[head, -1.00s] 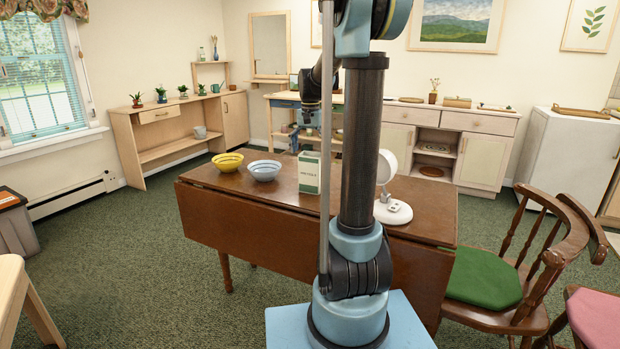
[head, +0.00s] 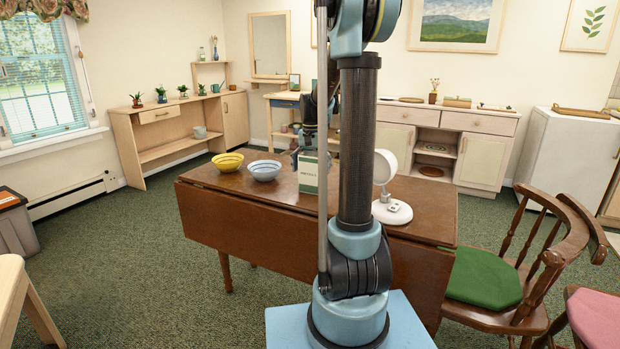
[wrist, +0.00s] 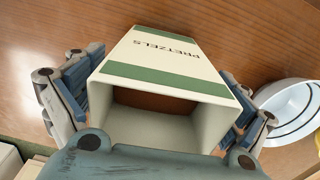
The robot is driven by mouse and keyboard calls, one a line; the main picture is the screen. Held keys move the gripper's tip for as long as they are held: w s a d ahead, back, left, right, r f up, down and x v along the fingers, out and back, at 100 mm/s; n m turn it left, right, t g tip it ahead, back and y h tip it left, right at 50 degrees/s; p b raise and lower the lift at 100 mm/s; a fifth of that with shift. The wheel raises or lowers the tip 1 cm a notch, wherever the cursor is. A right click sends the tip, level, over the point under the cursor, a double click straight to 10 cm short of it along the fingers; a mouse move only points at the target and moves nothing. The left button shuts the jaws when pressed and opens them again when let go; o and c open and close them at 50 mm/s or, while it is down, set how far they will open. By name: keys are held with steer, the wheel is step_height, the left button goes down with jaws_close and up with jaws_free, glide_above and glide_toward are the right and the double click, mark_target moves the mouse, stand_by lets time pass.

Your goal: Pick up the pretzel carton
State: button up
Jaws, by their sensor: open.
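The pretzel carton (head: 309,174) is cream with green bands and stands upright on the brown drop-leaf table (head: 225,185). In the wrist view the carton (wrist: 165,55) shows "PRETZELS" upside down on one side, and its near end looks open with a dark inside. My gripper (head: 309,150) is above and around the carton's top, pointing down. In the wrist view its fingers (wrist: 165,85) are open, one on each side of the carton. I cannot tell whether either finger touches it. Part of my arm hides the carton's right side in the head view.
A blue-and-white bowl (head: 264,171) stands left of the carton, close to one finger in the wrist view. A white round-headed lamp or mirror (head: 388,195) stands to the right. The table's front strip is clear.

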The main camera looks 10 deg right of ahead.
steer(key=c, duration=1.1)
steer(key=shift+r, duration=0.1)
step_height(320, 180, up, 8)
steer(key=shift+r, duration=0.2)
steer(key=shift+c, duration=0.2)
steer(key=w+d+f+m, duration=0.1)
steer(key=w+d+f, duration=0.2)
steer(key=w+d, duration=0.1)
steer(key=shift+d+f, duration=0.25)
steer(key=shift+d, duration=0.6)
steer(key=shift+f, duration=2.4)
